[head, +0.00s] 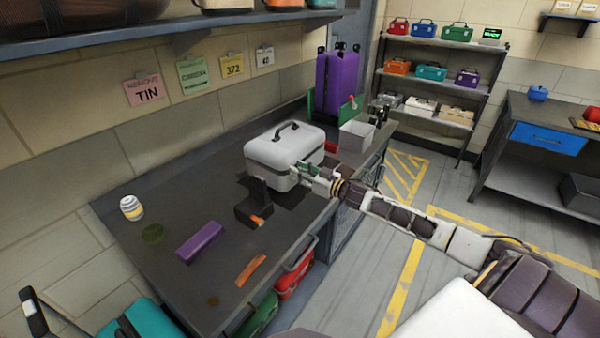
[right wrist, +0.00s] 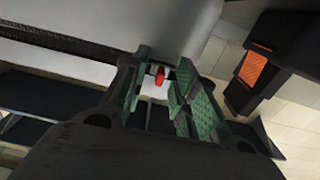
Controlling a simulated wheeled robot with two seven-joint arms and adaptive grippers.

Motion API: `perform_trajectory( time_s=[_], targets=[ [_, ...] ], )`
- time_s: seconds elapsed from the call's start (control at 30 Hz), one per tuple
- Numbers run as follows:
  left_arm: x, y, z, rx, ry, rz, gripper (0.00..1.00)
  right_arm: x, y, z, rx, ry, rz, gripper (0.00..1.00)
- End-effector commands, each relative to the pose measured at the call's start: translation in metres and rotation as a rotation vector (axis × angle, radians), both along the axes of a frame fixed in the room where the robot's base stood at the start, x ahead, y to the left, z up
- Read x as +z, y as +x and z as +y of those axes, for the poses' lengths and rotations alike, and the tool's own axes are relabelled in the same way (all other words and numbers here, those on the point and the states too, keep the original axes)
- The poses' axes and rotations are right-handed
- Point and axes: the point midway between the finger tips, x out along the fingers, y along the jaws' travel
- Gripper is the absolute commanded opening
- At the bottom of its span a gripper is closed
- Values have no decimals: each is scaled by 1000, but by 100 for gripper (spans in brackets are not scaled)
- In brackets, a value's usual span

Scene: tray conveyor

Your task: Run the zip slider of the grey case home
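The grey case (head: 268,156) is a closed hard box with a dark top handle, standing on the dark workbench. Its pale wall (right wrist: 160,20) fills the upper part of the right wrist view, with a dark zip seam (right wrist: 60,42) running across it. A small red tab (right wrist: 160,76), apparently the zip slider's pull, shows between my right fingertips. My right gripper (head: 297,172) is at the case's near right corner. Its green-padded fingers (right wrist: 160,92) are apart, with a gap visible around the tab. My left gripper is not in view.
A black stand with an orange patch (head: 254,205) stands close in front of the case. A purple box (head: 200,242), an orange strip (head: 250,270) and a can (head: 131,208) lie farther left. A grey bin (head: 356,136) and purple suitcase (head: 338,82) stand beyond the case.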

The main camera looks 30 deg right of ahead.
Motion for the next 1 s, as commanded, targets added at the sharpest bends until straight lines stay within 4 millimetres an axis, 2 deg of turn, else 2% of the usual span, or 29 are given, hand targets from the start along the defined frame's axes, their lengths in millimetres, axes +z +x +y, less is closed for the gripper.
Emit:
perform_trajectory(
  time_s=[0.03,0.2,0.23,1.0],
  targets=[
    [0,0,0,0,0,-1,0,0,0,0,0,0,0,23],
    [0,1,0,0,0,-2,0,0,0,0,0,1,0,2],
    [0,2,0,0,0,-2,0,0,0,0,0,1,0,0],
    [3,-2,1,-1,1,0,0,0,2,-6,-1,3,2,0]
  ],
)
